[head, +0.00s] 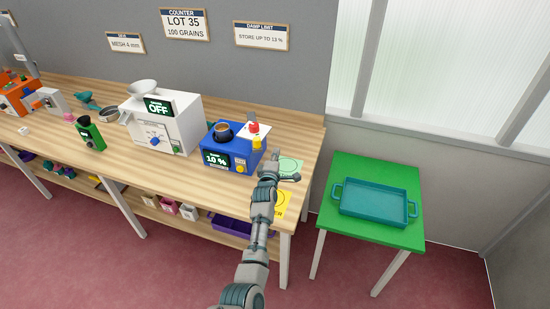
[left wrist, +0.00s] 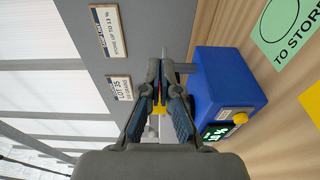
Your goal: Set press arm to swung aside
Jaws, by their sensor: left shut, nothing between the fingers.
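The blue meter (head: 232,147) stands near the right end of the wooden bench, its display reading 10 %. A dark cup (head: 222,131) with brown contents sits on its top, uncovered from above. Right of the cup are a red knob (head: 253,127) and a yellow knob (head: 257,143); which part is the press arm I cannot tell for sure. My left gripper (head: 275,165) is shut and empty, just right of the meter. In the left wrist view my fingers (left wrist: 163,72) are beside the blue meter (left wrist: 222,88) and partly hide a yellow and red part (left wrist: 159,108).
A white machine (head: 160,124) showing OFF and a green device (head: 90,134) stand further left. A green card (head: 289,167) and yellow card (head: 281,205) lie at the bench's right end. A green table (head: 345,168) with a teal tray (head: 374,218) stands right, across a gap.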

